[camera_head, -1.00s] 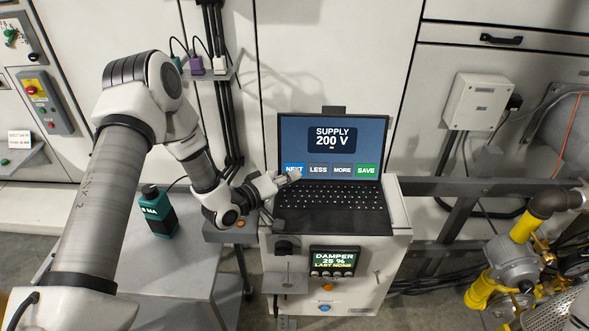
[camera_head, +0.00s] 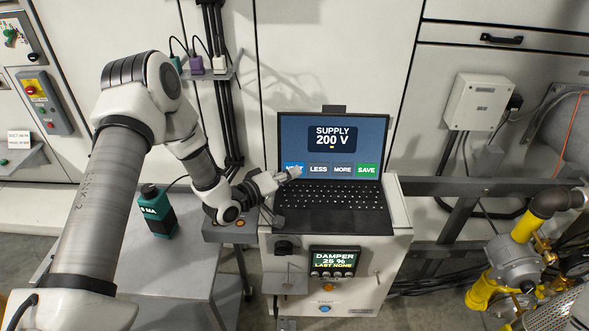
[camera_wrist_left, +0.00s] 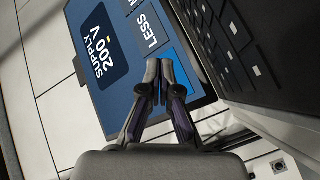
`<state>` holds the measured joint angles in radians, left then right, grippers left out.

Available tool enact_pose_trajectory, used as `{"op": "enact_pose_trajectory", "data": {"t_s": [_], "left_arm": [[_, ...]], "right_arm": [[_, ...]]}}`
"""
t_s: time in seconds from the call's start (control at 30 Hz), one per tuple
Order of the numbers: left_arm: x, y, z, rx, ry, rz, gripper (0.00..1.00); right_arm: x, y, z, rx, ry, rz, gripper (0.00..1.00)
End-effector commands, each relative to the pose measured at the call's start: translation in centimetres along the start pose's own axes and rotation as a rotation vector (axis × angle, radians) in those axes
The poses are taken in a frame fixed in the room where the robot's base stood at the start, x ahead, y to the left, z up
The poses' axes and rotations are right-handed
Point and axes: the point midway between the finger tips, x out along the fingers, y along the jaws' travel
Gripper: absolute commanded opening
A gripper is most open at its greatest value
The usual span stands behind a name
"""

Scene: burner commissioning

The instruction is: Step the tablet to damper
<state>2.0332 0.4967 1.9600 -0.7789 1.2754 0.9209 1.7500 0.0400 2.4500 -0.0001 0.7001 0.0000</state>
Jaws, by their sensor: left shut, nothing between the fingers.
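The tablet (camera_head: 345,133) is an open laptop-like device with a keyboard, standing on a white cabinet. Its screen reads "SUPPLY 200 V" above the buttons NEXT (camera_head: 289,169), LESS (camera_head: 318,170), MORE (camera_head: 343,170) and SAVE (camera_head: 367,170). My left gripper (camera_head: 295,172) is shut and empty, its tips at the NEXT button and covering part of its label. In the left wrist view the closed fingertips (camera_wrist_left: 160,67) lie over the blue NEXT button, beside LESS (camera_wrist_left: 148,27); whether they touch the glass I cannot tell. My right gripper is out of view.
A small display (camera_head: 333,262) on the cabinet front reads "DAMPER 25 % LAST NONE". A teal and black meter (camera_head: 157,212) stands on a grey table to the left. Yellow pipework (camera_head: 525,229) and a metal rail (camera_head: 470,187) are at the right.

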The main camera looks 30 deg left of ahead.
Motion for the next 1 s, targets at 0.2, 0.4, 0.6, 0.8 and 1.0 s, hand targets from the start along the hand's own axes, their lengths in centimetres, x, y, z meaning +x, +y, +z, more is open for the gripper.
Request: {"op": "enact_pose_trajectory", "data": {"t_s": [0.2,0.4,0.6,0.8,1.0], "left_arm": [[0.1,-0.1,-0.1,0.000,0.000,0.000,0.00],[0.1,-0.1,-0.1,0.000,0.000,0.000,0.00],[-0.5,0.4,0.3,-0.001,-0.001,-0.001,0.00],[-0.9,0.6,0.6,-0.001,0.000,-0.001,0.00],[-0.9,0.6,0.6,0.000,0.000,0.000,0.00]], "right_arm": [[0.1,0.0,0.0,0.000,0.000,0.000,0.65],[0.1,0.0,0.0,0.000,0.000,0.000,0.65],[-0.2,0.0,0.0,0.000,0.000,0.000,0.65],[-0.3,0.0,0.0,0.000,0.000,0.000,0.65],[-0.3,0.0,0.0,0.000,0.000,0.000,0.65]]}}
